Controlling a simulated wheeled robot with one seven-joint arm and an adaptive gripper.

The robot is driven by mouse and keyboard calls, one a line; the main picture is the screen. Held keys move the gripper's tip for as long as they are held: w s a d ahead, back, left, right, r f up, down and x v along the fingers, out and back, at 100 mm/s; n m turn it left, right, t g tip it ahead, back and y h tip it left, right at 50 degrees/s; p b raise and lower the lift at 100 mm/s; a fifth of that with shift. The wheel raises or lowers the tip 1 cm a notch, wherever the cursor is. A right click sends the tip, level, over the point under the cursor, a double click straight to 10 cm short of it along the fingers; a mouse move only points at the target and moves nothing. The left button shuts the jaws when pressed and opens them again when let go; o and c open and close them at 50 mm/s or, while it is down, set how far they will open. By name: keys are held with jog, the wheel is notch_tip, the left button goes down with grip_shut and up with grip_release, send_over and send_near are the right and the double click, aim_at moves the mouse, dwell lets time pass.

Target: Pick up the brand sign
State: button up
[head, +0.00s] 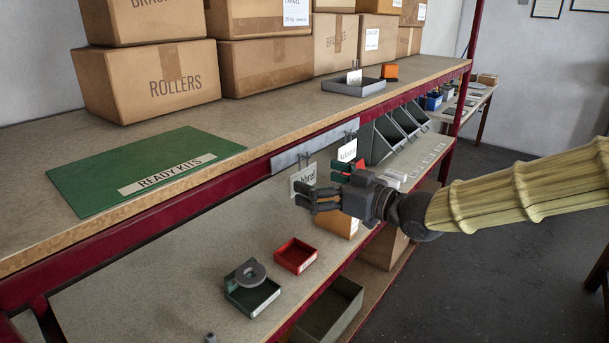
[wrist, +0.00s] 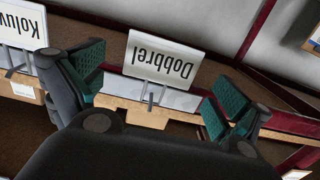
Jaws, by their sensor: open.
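A small white sign (head: 303,181) hangs from a metal strip along the shelf's front edge, partly behind my gripper. My gripper (head: 321,186) is open and empty, close in front of the shelf edge. In the wrist view its green-padded fingers stand on either side of the Dobbrel sign, apart from it.
A green "READY KITS" mat (head: 100,165) lies on the upper shelf, with cardboard boxes behind. A grey tray (head: 343,88) holds another small sign (head: 354,77). Below are grey bins (head: 375,145), a red tray (head: 296,256) and a dark tray (head: 257,300) with a grey ring.

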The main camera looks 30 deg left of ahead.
aim_at(304, 176)
jog(key=shift+w+a+p, duration=0.1)
jog(key=shift+a+p, duration=0.6)
jog(key=shift+a, duration=1.3)
jog(key=shift+c, duration=0.2)
jog(key=c, duration=0.8)
jog(key=shift+c, duration=0.2)
jog(key=shift+d, duration=0.1)
jog(key=d+r+b, duration=0.1)
jog(key=d+r, duration=0.3)
jog(key=d, duration=0.3)
jog(key=s+d+r+b, duration=0.1)
jog(key=d+r+b, duration=0.1)
jog(key=d+r, duration=0.2)
jog(key=d, duration=0.3)
